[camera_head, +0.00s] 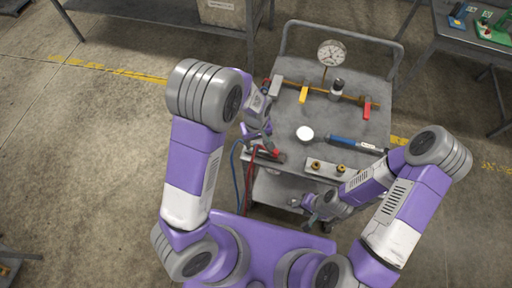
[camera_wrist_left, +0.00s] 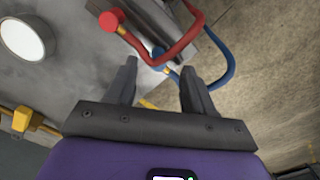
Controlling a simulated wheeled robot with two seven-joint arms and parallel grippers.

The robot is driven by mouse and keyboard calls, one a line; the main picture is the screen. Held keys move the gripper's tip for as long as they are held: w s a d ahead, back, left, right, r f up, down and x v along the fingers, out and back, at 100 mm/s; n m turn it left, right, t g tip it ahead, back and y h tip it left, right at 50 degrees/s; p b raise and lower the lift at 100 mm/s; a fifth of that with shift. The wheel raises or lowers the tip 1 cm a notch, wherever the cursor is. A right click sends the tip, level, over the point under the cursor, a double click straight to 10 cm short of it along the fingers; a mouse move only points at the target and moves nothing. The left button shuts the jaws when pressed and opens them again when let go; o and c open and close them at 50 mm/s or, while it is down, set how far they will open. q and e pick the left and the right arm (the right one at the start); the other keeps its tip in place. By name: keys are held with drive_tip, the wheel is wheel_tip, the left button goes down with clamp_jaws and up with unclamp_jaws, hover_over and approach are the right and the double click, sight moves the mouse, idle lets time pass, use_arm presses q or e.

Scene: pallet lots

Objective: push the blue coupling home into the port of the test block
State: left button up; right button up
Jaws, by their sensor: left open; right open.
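The blue coupling (camera_wrist_left: 158,55), on a blue hose, shows in the left wrist view between and beyond my left fingertips, close to a dark holder. In the head view I cannot make it out near my left gripper. My left gripper (camera_wrist_left: 158,72) is open; it also shows in the head view (camera_head: 262,138) above the holder (camera_head: 268,156). The test block (camera_head: 326,170), grey with brass ports, lies at the cart's near edge, right of the holder. My right gripper (camera_head: 314,214) is open and empty, below the block.
A red coupling (camera_wrist_left: 109,21) on a red hose (camera_wrist_left: 165,55) is beside the blue one. On the cart (camera_head: 352,118) are a white round piece (camera_head: 305,133), a blue-handled tool (camera_head: 352,144), a dial gauge (camera_head: 332,53) and a brass pipe with yellow and red handles. Tables stand behind.

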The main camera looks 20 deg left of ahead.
sight(256, 146)
use_arm(q)
drive_tip(key=f, duration=0.2)
drive_tip(key=f+b, duration=0.1)
drive_tip(key=f, duration=0.2)
drive_tip(key=shift+w+a, duration=0.1)
drive_tip(key=shift+w, duration=0.1)
drive_tip(key=shift+c, duration=0.5)
clamp_jaws()
